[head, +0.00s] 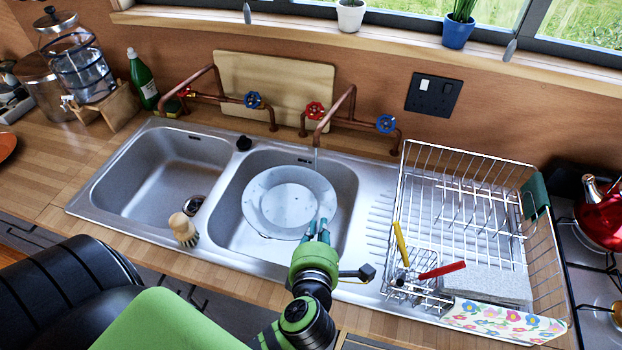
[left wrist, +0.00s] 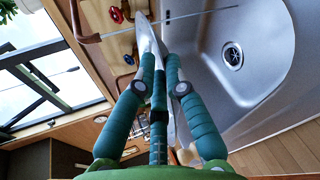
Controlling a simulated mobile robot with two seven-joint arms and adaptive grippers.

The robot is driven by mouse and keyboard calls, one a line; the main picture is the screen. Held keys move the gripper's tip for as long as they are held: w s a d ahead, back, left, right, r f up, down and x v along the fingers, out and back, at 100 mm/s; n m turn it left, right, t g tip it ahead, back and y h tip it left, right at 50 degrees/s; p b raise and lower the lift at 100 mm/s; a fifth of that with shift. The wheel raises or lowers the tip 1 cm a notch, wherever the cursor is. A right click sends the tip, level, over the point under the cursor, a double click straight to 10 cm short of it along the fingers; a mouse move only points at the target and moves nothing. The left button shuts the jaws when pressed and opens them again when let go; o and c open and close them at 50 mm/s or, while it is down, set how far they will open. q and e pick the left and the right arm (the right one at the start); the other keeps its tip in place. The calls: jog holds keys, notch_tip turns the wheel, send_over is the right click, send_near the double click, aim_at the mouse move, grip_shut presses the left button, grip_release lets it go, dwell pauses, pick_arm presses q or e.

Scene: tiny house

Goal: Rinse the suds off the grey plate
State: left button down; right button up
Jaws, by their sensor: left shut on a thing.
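The grey plate (head: 288,198) is tilted in the right-hand sink basin (head: 345,182), with a few darker spots on its pale face. I cannot tell for sure whether these are suds. My left gripper (head: 318,231) is shut on the plate's near right rim. In the left wrist view the plate (left wrist: 147,38) shows nearly edge-on between the fingers (left wrist: 160,75). A thin stream of water (head: 316,158) falls from the right copper tap (head: 335,113) towards the plate's upper right edge. My right gripper is not in view.
The left basin (head: 160,170) is empty. A dish brush (head: 184,229) stands at the sink's front edge. A wire dish rack (head: 465,190) with red- and yellow-handled utensils stands on the right. A green bottle (head: 142,80) and a wooden board (head: 275,88) stand behind.

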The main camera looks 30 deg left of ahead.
pick_arm(q)
jog(key=shift+r, duration=0.1)
jog(key=s+r+p, duration=0.4)
jog(key=s, duration=0.1)
jog(key=shift+a, duration=0.25)
dwell(0.8)
